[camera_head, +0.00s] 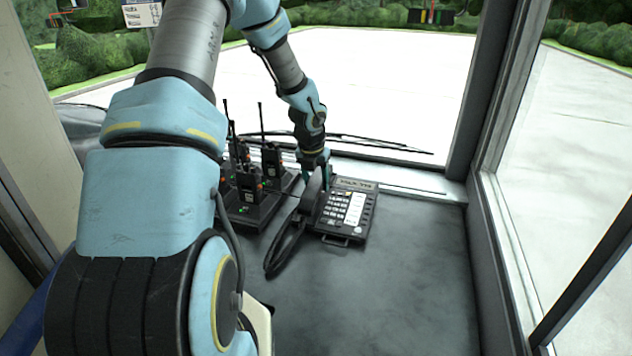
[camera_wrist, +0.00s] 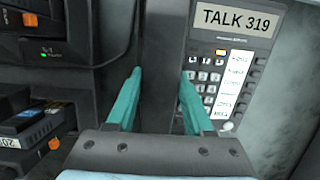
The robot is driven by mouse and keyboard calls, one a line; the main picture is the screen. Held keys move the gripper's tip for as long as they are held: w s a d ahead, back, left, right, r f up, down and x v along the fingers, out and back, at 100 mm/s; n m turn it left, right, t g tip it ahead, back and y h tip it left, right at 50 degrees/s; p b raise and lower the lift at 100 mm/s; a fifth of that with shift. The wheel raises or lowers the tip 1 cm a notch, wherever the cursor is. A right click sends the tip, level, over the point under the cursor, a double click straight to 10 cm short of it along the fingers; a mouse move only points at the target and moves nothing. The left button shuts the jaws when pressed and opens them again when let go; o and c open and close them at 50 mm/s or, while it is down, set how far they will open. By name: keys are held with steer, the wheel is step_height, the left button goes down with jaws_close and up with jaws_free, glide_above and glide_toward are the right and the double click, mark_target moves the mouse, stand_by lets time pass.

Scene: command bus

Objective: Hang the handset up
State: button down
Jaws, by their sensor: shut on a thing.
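The desk phone (camera_head: 369,213) sits on the grey counter. Its keypad and display, reading TALK 319, show in the wrist view (camera_wrist: 237,20). The dark handset (camera_head: 311,197) is at the left side of the phone, lengthwise along it. In the wrist view the handset (camera_wrist: 161,50) runs between my two teal fingers. My gripper (camera_head: 324,168) points down at the phone's left side and is shut on the handset. I cannot tell whether the handset rests in the cradle or is held just above it. The black cord (camera_head: 279,255) loops over the counter left of the phone.
Chargers with several handheld radios (camera_head: 248,186) stand close left of the phone, their antennas upright; radio gear (camera_wrist: 55,50) also shows in the wrist view. The windscreen is behind, a window frame (camera_head: 490,220) at right. The counter (camera_head: 400,290) in front is clear.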

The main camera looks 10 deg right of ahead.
steer(key=shift+p, duration=0.3)
stand_by(0.5)
steer(key=shift+c, duration=1)
jaws_free()
